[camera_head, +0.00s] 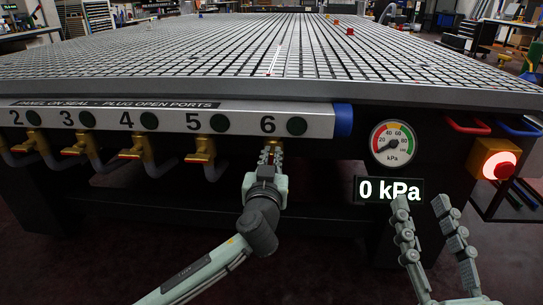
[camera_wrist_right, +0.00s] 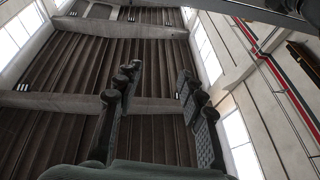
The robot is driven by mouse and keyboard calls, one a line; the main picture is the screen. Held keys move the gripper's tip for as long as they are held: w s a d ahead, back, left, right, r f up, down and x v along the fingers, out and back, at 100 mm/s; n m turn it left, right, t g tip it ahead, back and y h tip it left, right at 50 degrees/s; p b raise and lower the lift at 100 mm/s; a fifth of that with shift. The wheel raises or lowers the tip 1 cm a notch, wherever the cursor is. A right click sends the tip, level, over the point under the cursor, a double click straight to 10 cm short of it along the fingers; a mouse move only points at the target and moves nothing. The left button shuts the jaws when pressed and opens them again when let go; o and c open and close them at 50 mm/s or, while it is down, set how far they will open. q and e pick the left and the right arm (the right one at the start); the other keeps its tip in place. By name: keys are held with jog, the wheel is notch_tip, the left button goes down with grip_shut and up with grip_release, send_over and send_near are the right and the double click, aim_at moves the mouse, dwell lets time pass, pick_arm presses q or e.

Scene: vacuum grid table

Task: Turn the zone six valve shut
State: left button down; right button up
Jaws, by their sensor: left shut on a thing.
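The zone six valve (camera_head: 277,140) is a brass valve under the number 6 on the white manifold strip. My left gripper (camera_head: 271,154) is shut at the valve, reaching it from below and in front; its fingers hide the handle, so I cannot tell the handle's angle. My right gripper (camera_head: 432,212) is open and empty, raised in front of the table at the right. It also shows open in the right wrist view (camera_wrist_right: 160,95), against the walls and ceiling.
Valves for zones 2 to 5, such as the zone five valve (camera_head: 201,150), stand left along the strip (camera_head: 170,119). A pressure gauge (camera_head: 393,143), a display (camera_head: 389,190) reading 0 kPa and a lit red button (camera_head: 503,170) are at the right. The grid table (camera_head: 200,60) extends behind.

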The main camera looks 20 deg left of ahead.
pick_arm(q)
jog(key=shift+d+m, duration=0.1)
jog(key=shift+m, duration=0.3)
pick_arm(e)
jog(key=d+f+g+h+p, duration=0.2)
jog(key=d+f+g+h, duration=0.15)
jog(key=f, duration=0.45)
jog(key=d+f+g+h+p, duration=0.2)
jog(key=d+f+g, duration=0.25)
jog(key=f, duration=0.45)
pick_arm(q)
jog(key=shift+w+d+f+m+p, duration=0.1)
jog(key=shift+d+f+m+p, duration=0.4)
jog(key=shift+m, duration=2.35)
jog(key=shift+w+d+f+m+p, duration=0.1)
jog(key=shift+m+p, duration=0.75)
jog(key=shift+m, duration=1.95)
jog(key=shift+d+f+m+p, duration=0.25)
jog(key=shift+m+p, duration=0.45)
jog(key=shift+m, duration=2.15)
pick_arm(e)
jog(key=s+d+f+m+g+h, duration=0.2)
jog(key=s+d+f+g+h, duration=0.2)
jog(key=s+d+f+g, duration=0.5)
jog(key=shift+s+d+f+g, duration=0.3)
jog(key=shift+s+d+f, duration=0.3)
jog(key=shift+s+d, duration=0.7)
